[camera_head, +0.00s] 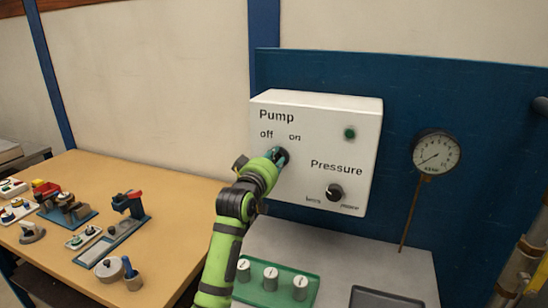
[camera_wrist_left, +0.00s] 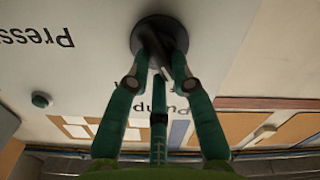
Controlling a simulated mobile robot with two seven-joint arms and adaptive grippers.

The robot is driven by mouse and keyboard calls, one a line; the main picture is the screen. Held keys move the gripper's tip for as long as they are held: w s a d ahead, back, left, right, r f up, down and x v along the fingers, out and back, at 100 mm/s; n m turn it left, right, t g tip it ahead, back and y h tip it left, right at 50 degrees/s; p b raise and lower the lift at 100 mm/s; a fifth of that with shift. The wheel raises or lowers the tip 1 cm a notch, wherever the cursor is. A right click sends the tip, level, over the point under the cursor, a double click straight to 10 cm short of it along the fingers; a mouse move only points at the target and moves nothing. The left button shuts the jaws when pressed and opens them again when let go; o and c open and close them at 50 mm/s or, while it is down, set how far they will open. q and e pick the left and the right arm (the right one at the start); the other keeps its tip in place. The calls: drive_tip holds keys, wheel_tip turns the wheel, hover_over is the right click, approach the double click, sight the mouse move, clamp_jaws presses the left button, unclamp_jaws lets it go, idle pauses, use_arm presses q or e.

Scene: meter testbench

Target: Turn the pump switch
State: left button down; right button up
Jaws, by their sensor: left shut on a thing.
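The pump switch (camera_head: 284,155) is a dark round knob under the "off" and "on" labels on the white control box (camera_head: 315,110). My left gripper (camera_head: 274,155) reaches it from the left and covers part of it in the head view. In the left wrist view the pump switch (camera_wrist_left: 155,30) shows its dark round base, and the green fingers of my left gripper (camera_wrist_left: 160,62) are shut on its raised grip. Which label the switch points at is hard to tell. My right gripper is not in view.
A pressure knob (camera_head: 334,192) and a green lamp (camera_head: 350,133) are on the same box. A gauge (camera_head: 436,152) hangs on the blue panel to the right. A green tray (camera_head: 312,290) with white cylinders stands below. A wooden table (camera_head: 165,190) at left holds several parts.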

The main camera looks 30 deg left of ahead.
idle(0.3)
use_arm(q)
drive_tip(key=c, duration=1.1)
unclamp_jaws()
drive_tip(key=shift+o, duration=0.2)
drive_tip(key=v, duration=1.2)
drive_tip(key=shift+f, duration=0.15)
